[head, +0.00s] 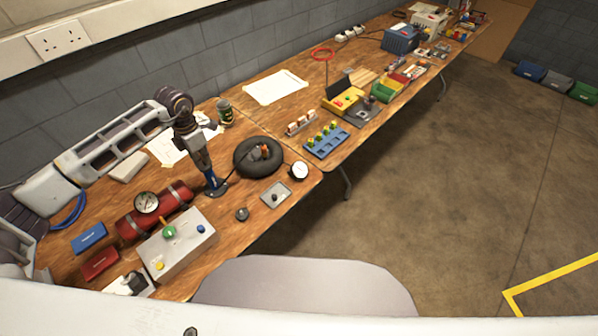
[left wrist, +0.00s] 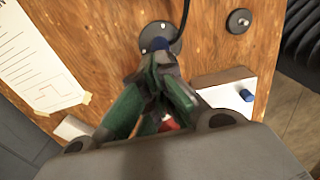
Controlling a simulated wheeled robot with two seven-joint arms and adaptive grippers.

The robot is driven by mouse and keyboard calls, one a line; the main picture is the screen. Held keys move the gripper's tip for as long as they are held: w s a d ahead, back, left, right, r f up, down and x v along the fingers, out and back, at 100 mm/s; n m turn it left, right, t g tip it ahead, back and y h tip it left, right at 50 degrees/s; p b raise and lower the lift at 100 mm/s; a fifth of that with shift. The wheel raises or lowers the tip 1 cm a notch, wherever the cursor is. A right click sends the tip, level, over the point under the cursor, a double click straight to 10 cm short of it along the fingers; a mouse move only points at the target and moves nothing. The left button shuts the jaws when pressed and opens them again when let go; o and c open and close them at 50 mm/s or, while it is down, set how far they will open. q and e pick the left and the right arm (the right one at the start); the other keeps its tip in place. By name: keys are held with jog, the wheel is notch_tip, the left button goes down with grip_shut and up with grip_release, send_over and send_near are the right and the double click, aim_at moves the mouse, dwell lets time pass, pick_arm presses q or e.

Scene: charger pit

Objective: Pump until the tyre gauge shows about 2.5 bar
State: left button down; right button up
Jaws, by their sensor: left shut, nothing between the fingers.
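The small blue pump (head: 213,186) stands on the bench beside the black tyre (head: 258,157). Its grey foot and black hose show in the left wrist view, with part of the blue body (left wrist: 162,45) near my fingertips. My left gripper (head: 207,172) is shut and empty, pointing down right above the pump; I cannot tell whether it touches it. Its closed fingers (left wrist: 160,66) also show in the left wrist view and hide part of the pump. A white dial gauge (head: 299,170) sits right of the tyre; its needle is too small to read. My right gripper is out of view.
A red tank (head: 155,209) with its own dial (head: 146,202) and a grey button box (head: 176,246) stand left of and in front of the pump. A small square plate (head: 275,194) lies before the tyre. A can (head: 224,112) stands behind.

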pick_arm(q)
jog(key=shift+r+p, duration=0.85)
jog(key=shift+r, duration=0.75)
jog(key=shift+f, duration=0.25)
jog(key=shift+f+b, duration=1.3)
jog(key=shift+f, duration=0.2)
jog(key=shift+r, duration=0.15)
jog(key=shift+r+p, duration=0.85)
jog(key=shift+r, duration=0.75)
